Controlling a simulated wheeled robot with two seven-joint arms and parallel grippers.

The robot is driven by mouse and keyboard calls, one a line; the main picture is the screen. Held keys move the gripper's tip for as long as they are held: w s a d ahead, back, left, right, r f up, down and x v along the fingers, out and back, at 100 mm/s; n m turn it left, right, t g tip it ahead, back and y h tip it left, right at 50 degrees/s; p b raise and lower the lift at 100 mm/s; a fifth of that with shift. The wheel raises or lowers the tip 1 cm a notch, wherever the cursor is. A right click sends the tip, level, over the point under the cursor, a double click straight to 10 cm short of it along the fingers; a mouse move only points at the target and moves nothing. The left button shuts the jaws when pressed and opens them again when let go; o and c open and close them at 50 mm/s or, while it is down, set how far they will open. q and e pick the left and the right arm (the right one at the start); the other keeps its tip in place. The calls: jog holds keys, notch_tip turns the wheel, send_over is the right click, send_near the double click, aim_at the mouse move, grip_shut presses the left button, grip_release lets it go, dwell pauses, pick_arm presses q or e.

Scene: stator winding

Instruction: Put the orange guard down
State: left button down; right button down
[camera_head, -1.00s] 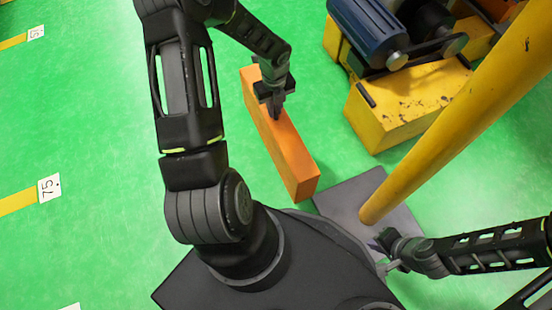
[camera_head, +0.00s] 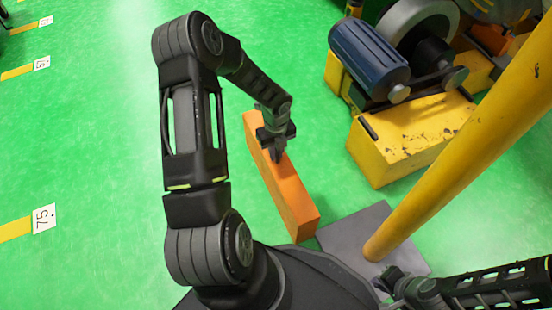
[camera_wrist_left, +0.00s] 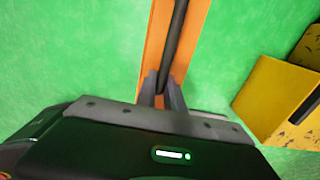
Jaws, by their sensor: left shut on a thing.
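The orange guard (camera_head: 285,198) is a long orange box shape, lying at a slant over the green floor in the head view. My left gripper (camera_head: 276,156) is above its middle, pointing down. In the left wrist view the fingers (camera_wrist_left: 162,92) are shut around a dark bar that runs along the guard's orange top (camera_wrist_left: 195,35). I cannot tell whether the guard's underside touches the floor. My right gripper (camera_head: 384,277) is low at the right, near the yellow post's base plate and apart from the guard; its fingers are too small to read.
A yellow machine base (camera_head: 410,140) with a blue motor (camera_head: 368,58) stands right of the guard. A yellow post (camera_head: 455,165) rises from a grey plate (camera_head: 350,228) in front. Green floor is clear to the left, with numbered yellow floor marks (camera_head: 15,229).

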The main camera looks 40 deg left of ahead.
pick_arm(q)
jog(key=shift+w+f+b, duration=0.1)
jog(key=shift+f+b, duration=0.8)
jog(key=shift+f, duration=1)
jog(key=c, duration=1.5)
grip_release()
jog(key=shift+o, duration=0.2)
notch_tip(320, 180, up, 12)
jog(key=p, duration=0.5)
jog(key=shift+p, duration=0.35)
